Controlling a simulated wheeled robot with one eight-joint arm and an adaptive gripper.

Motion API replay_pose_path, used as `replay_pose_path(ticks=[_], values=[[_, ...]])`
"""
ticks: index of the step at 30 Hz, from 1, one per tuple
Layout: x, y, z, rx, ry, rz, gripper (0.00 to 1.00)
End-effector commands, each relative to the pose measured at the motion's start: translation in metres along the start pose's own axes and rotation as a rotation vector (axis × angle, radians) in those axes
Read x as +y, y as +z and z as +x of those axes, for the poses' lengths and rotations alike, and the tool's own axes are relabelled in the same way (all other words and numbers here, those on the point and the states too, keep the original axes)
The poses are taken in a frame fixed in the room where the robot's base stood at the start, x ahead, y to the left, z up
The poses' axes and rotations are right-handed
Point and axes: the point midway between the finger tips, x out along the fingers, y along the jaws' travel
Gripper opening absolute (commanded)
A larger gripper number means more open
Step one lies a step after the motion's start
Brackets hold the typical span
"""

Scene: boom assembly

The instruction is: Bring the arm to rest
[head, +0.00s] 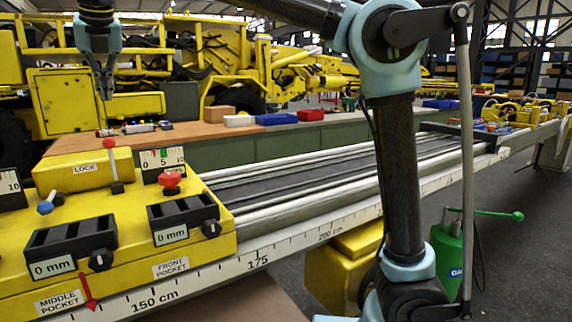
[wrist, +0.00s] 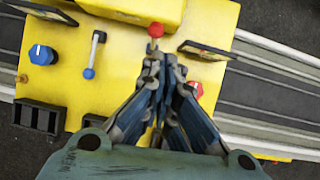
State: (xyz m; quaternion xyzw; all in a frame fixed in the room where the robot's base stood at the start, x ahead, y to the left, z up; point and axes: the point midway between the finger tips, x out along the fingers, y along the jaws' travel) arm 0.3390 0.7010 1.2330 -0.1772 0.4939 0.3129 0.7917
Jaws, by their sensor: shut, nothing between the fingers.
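A red-knobbed lever (wrist: 156,30) shows just beyond the fingertips in the wrist view. In the head view the red-knobbed lever (head: 110,144) stands beside the LOCK block (head: 78,172). My arm links cross the right of the head view.
The carriage sits on a long rail (head: 330,200) with a centimetre scale. Black pockets (head: 72,242) are on its front. Behind the rail, a bench holds a blue bin (head: 277,119) and a red bin (head: 311,115). A green canister (head: 448,262) stands at the right.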

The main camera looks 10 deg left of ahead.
Motion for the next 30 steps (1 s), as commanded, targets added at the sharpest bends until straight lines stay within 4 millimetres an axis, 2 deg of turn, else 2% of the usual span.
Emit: replay_pose_path(ticks=[5, 10, 14, 18, 23, 30], values=[[-0.059, 0.009, 0.014, 0.011, -0.032, 0.179, 0.00], [-0.136, 0.011, 0.031, 0.022, -0.074, 0.435, 0.00], [-0.192, 0.004, 0.042, 0.027, -0.105, 0.632, 0.00], [-0.252, -0.009, 0.053, 0.025, -0.140, 0.842, 0.00], [-0.315, -0.033, 0.064, 0.020, -0.178, 1.083, 0.00], [-0.402, -0.081, 0.080, 0.000, -0.236, 1.444, 0.00]])
